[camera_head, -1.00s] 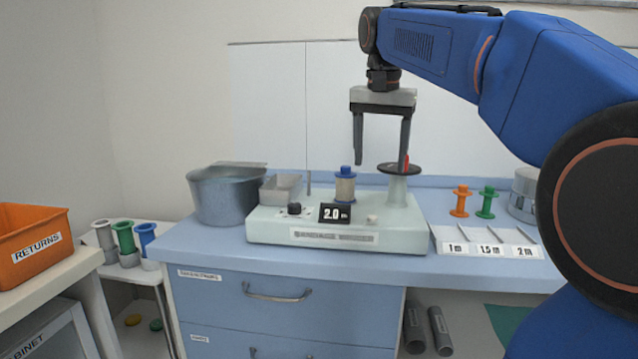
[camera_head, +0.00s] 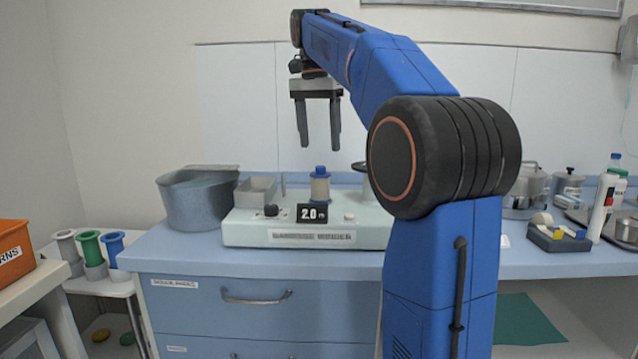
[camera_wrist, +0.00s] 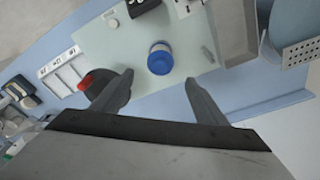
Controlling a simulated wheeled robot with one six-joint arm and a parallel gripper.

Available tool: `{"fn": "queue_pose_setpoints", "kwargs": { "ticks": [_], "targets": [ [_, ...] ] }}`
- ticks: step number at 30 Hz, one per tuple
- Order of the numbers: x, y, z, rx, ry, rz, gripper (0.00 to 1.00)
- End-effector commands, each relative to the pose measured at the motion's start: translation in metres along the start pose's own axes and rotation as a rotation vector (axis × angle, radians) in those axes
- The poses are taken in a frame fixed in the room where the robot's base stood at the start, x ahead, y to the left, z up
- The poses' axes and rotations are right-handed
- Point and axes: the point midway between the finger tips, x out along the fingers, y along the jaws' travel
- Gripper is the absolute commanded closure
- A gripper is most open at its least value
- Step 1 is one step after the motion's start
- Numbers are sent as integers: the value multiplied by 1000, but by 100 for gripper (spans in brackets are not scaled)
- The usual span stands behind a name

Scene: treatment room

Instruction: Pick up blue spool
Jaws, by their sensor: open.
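A blue spool (camera_head: 320,171) with a pale wound middle stands upright on the pale winder (camera_head: 240,228) on the blue counter. The wrist view shows the blue spool (camera_wrist: 160,59) from above, its round blue top between and just beyond my fingertips. My gripper (camera_head: 320,146) points down, open and empty, above the spool with a gap between. In the wrist view my gripper (camera_wrist: 160,77) has its fingers spread on either side. Another blue spool (camera_head: 114,245) stands on the low shelf at left.
A metal basin (camera_head: 192,202) and a small metal tray (camera_head: 256,190) stand left of the spool. A dark disc with a red part (camera_wrist: 108,88) is close to one finger in the wrist view. My arm hides the winder's right end.

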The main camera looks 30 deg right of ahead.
Motion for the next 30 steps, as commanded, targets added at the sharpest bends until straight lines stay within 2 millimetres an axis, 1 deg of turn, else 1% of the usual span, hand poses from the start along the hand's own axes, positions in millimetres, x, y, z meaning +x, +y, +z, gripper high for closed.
{"fn": "queue_pose_setpoints", "kwargs": {
  "ticks": [3, 9, 12, 20, 27, 30],
  "targets": [
    [21, 1, 1, 0, -1, 2, 33],
    [54, 1, 0, 0, -1, 1, 33],
    [64, 1, 0, 0, 0, 0, 33],
    [80, 0, 2, -1, 0, 0, 33],
    [112, 0, 5, -1, -1, 1, 33],
    [120, 0, 5, -1, -1, 1, 33]
  ]
}}
